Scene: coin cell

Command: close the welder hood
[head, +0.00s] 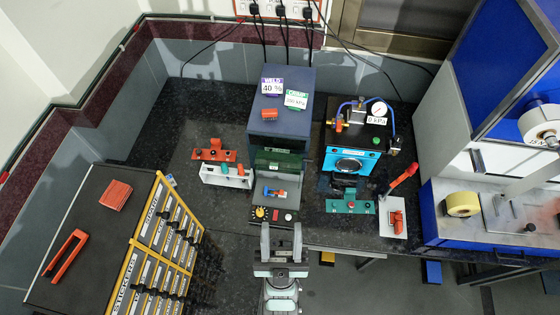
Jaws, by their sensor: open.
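The welder (294,87) is a dark blue-grey box at the back centre, with a "WELD 40 %" sign on top. A dark green panel, apparently its hood (279,160), sits on its front above an open bay. Small orange and blue parts (275,192) show in the bay, so the hood looks raised; its exact angle is hard to tell. My gripper (281,233) is open and empty, in front of the welder's control panel (272,215), with its two fingers pointing toward it. I cannot tell its height above the bench.
A light blue press (350,160) with a gauge and a red-handled lever (402,181) stand right of the welder. A labelled drawer cabinet (150,235) fills the lower left. Bare dark bench (215,120) lies behind the rack.

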